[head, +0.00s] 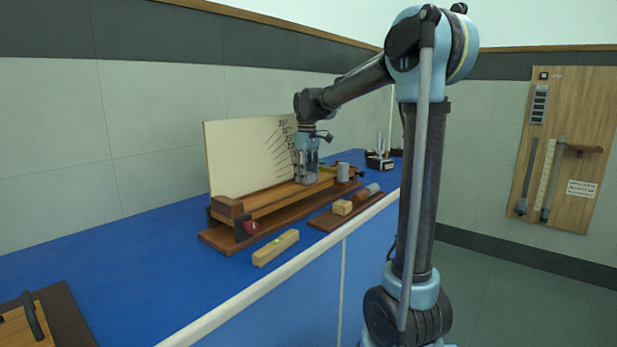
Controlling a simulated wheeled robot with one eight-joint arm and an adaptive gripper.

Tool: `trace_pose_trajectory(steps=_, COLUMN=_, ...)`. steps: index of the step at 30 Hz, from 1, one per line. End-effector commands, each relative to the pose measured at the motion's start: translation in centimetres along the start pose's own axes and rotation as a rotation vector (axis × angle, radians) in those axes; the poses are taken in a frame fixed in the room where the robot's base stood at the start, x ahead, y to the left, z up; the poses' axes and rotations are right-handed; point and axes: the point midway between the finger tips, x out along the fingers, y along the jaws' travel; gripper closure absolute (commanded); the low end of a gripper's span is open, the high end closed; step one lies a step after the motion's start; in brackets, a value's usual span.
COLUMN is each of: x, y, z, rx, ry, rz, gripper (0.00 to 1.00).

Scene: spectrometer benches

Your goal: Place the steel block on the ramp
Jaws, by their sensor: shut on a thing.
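The ramp (262,205) is a long wooden board on a darker wooden base, lying along the blue bench in front of a pale upright board with angle marks. My gripper (306,180) points down over the middle of the ramp. It is shut on a small grey thing that looks like the steel block (307,178), mostly hidden by the fingers. The block is at or just above the ramp's surface; I cannot tell if it touches.
A brown tray (325,222) in front of the ramp holds a pale wooden block (342,207), a brown block (361,198) and a grey block (373,188). A grey cylinder (343,172) stands by the ramp's right end.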

Motion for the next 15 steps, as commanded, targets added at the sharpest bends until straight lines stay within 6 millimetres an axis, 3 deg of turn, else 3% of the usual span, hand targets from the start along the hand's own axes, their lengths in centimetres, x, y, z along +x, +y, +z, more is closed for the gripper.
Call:
trace_pose_trajectory(steps=4, x=0.13, y=0.0, z=0.0, rx=0.0, ry=0.0, rz=0.0, gripper=0.86)
trace_pose_trajectory(steps=5, x=0.17, y=0.01, z=0.0, rx=0.0, ry=0.0, rz=0.0, gripper=0.57)
trace_pose_trajectory(steps=7, x=0.15, y=0.01, z=0.01, rx=0.0, ry=0.0, rz=0.0, gripper=0.41)
trace_pose_trajectory(steps=15, x=0.14, y=0.1, z=0.06, rx=0.001, ry=0.0, rz=0.0, gripper=0.39)
